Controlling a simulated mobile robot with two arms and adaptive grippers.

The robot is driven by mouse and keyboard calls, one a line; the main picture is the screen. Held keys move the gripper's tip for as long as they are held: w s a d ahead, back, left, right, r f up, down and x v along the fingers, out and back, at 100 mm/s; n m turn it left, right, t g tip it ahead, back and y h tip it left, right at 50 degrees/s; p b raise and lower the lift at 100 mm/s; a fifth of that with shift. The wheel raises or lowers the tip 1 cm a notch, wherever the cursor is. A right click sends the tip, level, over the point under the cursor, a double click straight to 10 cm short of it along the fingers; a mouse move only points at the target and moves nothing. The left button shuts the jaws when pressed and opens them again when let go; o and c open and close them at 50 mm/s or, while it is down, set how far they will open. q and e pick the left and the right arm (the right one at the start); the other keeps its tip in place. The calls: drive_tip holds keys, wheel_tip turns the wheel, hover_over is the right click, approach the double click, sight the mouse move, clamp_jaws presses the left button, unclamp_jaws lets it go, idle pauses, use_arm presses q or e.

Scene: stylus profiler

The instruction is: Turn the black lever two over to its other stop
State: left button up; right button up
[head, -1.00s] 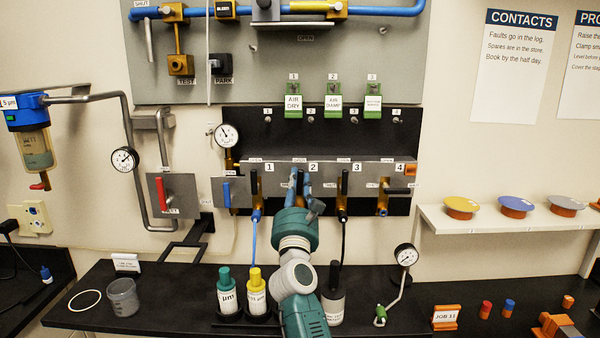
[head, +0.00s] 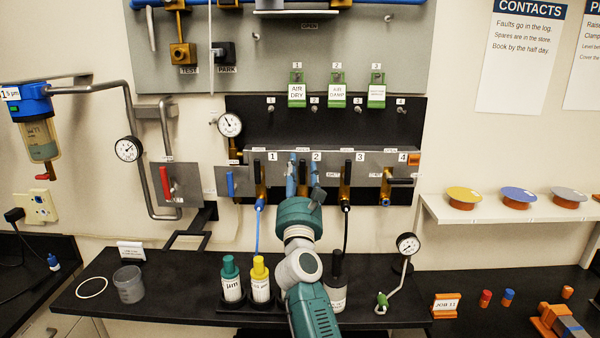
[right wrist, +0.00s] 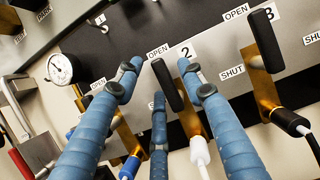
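Black lever two (right wrist: 167,85) shows in the right wrist view, on a brass valve below the "2" label. It stands roughly in line with the valve, its upper end by the OPEN label. My right gripper (right wrist: 159,72) has blue fingers spread to both sides of the lever, with another finger below. It is open; I cannot tell whether any finger touches the lever. In the head view my right gripper (head: 303,176) covers most of lever two. My left gripper is not in view.
Black lever one (head: 257,171) and black lever three (head: 347,172) stand upright on either side; black lever four (head: 401,181) lies sideways. Bottles (head: 231,282) and a gauge on a bent pipe (head: 407,244) stand on the dark bench below the panel.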

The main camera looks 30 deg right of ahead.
drive_tip(key=v, duration=0.7)
drive_tip(key=shift+s, duration=0.2)
drive_tip(key=shift+a+f, duration=0.1)
